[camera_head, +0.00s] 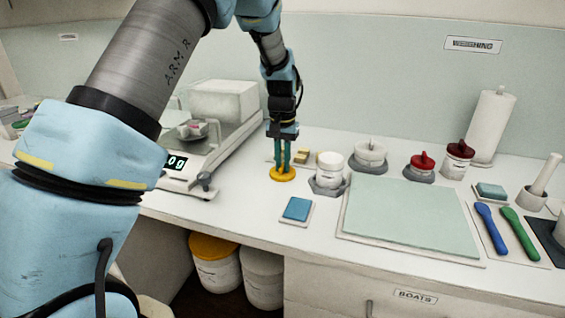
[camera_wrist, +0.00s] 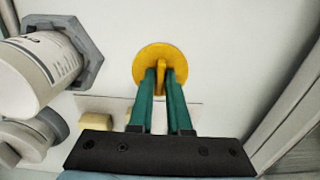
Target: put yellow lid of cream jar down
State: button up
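The yellow lid (camera_head: 282,175) is a round disc with an upright grip on top. It is at the counter, left of the white cream jar (camera_head: 331,163). It also shows in the wrist view (camera_wrist: 147,65). My gripper (camera_head: 282,164) points down, with its two teal fingers closed on either side of the lid's grip. The lid looks flat and is at or very near the counter top; I cannot tell whether it touches. The jar has no lid on it and sits in a grey hexagonal holder (camera_wrist: 86,45).
A balance (camera_head: 205,150) stands left of the lid. Small pale yellow blocks (camera_head: 300,156) lie behind it. A blue square pad (camera_head: 297,208) lies in front, and a pale green mat (camera_head: 410,215) to the right. More jars with red lids (camera_head: 422,160) stand farther right.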

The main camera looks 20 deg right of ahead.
jog(key=o, duration=0.3)
notch_tip(320, 180, up, 12)
jog(key=b, duration=0.2)
jog(key=a+f+n, duration=0.3)
jog(key=a+n, duration=0.1)
jog(key=a, duration=1.5)
jog(key=s+a+f+n, duration=0.1)
jog(key=s+a+f, duration=0.1)
jog(key=s+a, duration=0.3)
jog(key=s+a+f+n+t, duration=0.1)
jog(key=s+a, duration=0.5)
jog(key=a, duration=0.6)
jog(key=shift+a+f+n+t, duration=0.3)
jog(key=shift+a+f+n, duration=0.05)
jog(key=shift+f+n, duration=0.4)
jog(key=shift+w, duration=0.1)
